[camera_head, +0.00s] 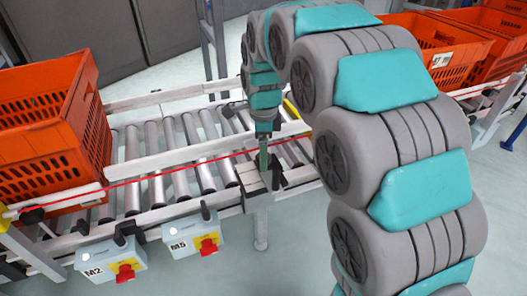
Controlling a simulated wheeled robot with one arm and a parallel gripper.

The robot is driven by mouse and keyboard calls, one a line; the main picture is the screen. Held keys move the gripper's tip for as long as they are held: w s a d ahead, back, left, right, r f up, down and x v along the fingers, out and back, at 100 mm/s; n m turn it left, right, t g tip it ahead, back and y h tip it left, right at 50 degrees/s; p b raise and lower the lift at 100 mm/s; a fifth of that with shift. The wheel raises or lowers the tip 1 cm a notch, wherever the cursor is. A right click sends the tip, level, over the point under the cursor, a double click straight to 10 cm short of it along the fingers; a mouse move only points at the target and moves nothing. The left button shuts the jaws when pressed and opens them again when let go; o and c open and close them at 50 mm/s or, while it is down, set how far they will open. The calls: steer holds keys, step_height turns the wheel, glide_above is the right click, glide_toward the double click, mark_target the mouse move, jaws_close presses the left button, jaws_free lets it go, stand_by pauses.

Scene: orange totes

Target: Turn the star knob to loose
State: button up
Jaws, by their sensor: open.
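My gripper (265,162) points down over the near rail of the roller conveyor (160,188), at the end of my grey and teal arm. It is open. A dark knob-like part (279,172) is just right of my gripper, partly behind it; I cannot tell whether they touch. Other dark knobs or clamps show along the near rail: one at the far left (33,215), one above the M2 box (122,234) and one above the M5 box (205,210). They are too small to tell which is star-shaped.
An orange tote (45,135) stands on the conveyor's left end. More orange totes (432,48) stand at the upper right, behind my arm. The M2 box (97,265) and M5 box (182,240) hang below the near rail with red switches. A red line (160,173) runs along the conveyor.

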jaws_close()
stand_by(0.7)
